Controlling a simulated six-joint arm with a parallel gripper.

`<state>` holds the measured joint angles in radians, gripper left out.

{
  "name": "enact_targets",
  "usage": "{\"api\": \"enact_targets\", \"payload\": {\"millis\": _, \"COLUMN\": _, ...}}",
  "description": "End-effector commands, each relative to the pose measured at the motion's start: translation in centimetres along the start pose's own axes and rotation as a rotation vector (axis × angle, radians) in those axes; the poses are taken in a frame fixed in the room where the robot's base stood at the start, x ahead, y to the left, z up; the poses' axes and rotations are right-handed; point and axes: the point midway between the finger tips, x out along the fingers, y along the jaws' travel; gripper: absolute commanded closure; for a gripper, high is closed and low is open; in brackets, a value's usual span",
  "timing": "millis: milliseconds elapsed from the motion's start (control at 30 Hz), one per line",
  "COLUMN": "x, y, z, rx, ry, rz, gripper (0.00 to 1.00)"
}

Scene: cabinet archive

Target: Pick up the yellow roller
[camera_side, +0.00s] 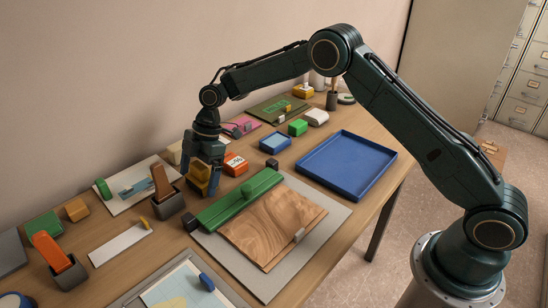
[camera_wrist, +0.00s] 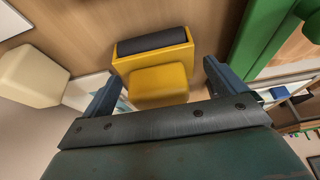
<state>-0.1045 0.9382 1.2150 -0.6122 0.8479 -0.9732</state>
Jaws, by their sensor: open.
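The yellow roller (camera_wrist: 160,85) is a yellow block with a dark, rounded strip (camera_wrist: 152,41) along one side. It lies on the wooden table in the wrist view. In the side view the roller (camera_side: 198,182) is partly hidden by my gripper's fingers. My gripper (camera_side: 205,172) points down over it. In the wrist view my gripper (camera_wrist: 160,72) is open, with one finger to the left and one to the right of the roller. Gaps show between the fingers and the roller. I cannot tell the exact height of the fingertips.
A green bar (camera_side: 240,200) with a wooden board (camera_side: 272,228) lies close on the right. An orange-and-white device (camera_side: 235,164) stands behind it. A cream block (camera_wrist: 32,76) is to the left in the wrist view. A blue tray (camera_side: 348,133) stands farther right.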

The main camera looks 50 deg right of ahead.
Motion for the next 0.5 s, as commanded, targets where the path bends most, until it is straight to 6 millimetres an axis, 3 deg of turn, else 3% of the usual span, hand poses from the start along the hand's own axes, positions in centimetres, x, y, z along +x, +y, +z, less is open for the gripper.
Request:
{"api": "enact_targets", "payload": {"millis": 133, "x": -0.04, "y": 0.01, "z": 0.00, "rx": 0.000, "ry": 0.000, "rz": 0.000, "gripper": 0.06}}
{"api": "enact_targets", "payload": {"millis": 400, "x": -0.05, "y": 0.01, "z": 0.00, "rx": 0.000, "ry": 0.000, "rz": 0.000, "gripper": 0.58}}
{"api": "enact_targets", "payload": {"millis": 500, "x": -0.10, "y": 0.04, "z": -0.03, "rx": -0.001, "ry": 0.001, "rz": 0.002, "gripper": 0.58}}
